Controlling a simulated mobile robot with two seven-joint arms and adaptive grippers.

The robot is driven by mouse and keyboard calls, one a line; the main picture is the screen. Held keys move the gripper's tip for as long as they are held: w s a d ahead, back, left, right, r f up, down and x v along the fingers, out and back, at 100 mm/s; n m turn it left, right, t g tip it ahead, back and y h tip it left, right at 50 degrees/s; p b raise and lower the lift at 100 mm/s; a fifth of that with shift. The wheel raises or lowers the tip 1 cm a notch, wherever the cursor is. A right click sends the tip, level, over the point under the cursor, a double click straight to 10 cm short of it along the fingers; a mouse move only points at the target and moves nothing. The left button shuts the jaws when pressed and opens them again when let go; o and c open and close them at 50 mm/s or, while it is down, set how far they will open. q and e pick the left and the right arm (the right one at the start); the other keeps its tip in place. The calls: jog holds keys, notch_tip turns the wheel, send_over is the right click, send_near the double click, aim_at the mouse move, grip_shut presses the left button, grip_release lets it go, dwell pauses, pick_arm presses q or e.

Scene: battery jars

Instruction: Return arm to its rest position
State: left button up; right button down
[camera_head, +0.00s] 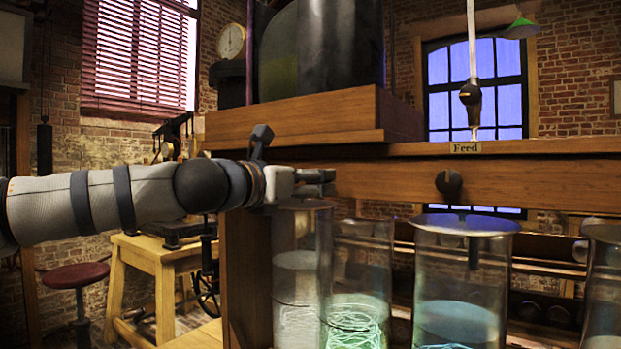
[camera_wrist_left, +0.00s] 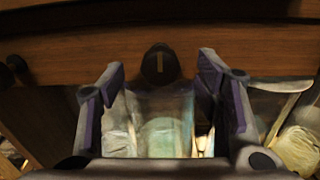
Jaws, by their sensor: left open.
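My left arm comes in from the left in the head view, and my left gripper (camera_head: 318,182) is at the wooden beam (camera_head: 540,190), above the leftmost glass jar (camera_head: 298,265). In the left wrist view the purple-lined fingers of this gripper (camera_wrist_left: 160,68) are spread apart with nothing held between them. I cannot tell whether the gripper touches the beam. My right gripper is in neither view.
Several glass jars stand under the beam, including one with pale blue liquid (camera_head: 458,318). A dark knob (camera_head: 448,182) and a "Feed" label (camera_head: 465,147) are on the woodwork. A wooden table (camera_head: 160,250) and red stool (camera_head: 75,275) stand at left.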

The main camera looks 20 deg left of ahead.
pick_arm(q)
jog(key=shift+v, duration=1.15)
